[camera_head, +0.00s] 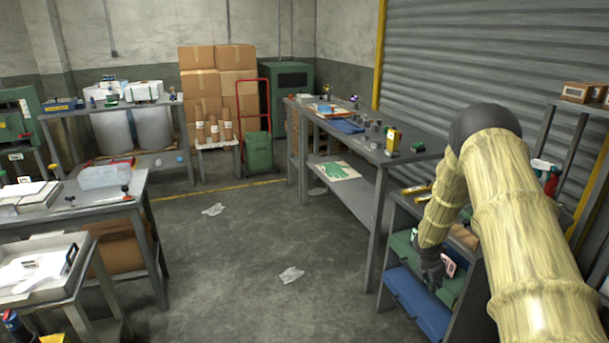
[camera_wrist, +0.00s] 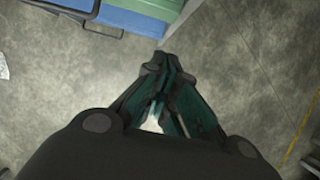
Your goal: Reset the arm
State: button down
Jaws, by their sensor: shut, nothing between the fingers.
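My arm (camera_head: 520,220), covered in a pale yellow, straw-patterned sleeve, enters from the right and bends down at a dark joint. My gripper (camera_head: 432,280) hangs low in front of the shelf unit with green and blue bins. In the wrist view my gripper (camera_wrist: 165,62) has its dark green fingers together with nothing between them. It points down over the bare concrete floor (camera_wrist: 240,60), close to the edge of the blue bin (camera_wrist: 130,18).
The blue bin (camera_head: 415,305) and green bin (camera_head: 405,245) sit on shelves beside my gripper. A long metal workbench (camera_head: 350,140) stands behind. Tables stand at the left. The middle floor (camera_head: 230,250) is mostly open, with crumpled film pieces (camera_head: 291,275) on it.

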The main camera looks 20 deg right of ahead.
jog(key=s+a+f+m+y, duration=0.25)
jog(key=s+a+f, duration=0.2)
jog(key=a, duration=0.65)
jog(key=s+a+f+m+y, duration=0.1)
jog(key=s+a+f+m, duration=0.4)
jog(key=a, duration=0.5)
jog(key=s+a+f+m+y, duration=0.15)
jog(key=s+a+f, duration=0.35)
jog(key=a, duration=0.6)
jog(key=s+a+r+m, duration=0.1)
jog(key=s+a+m, duration=0.4)
jog(key=s, duration=0.7)
jog(key=s+a+r+m, duration=0.2)
jog(key=s+a+m, duration=0.2)
jog(key=s+a, duration=0.5)
jog(key=s, duration=0.3)
jog(key=shift+s+m+h, duration=0.3)
jog(key=shift+m, duration=0.1)
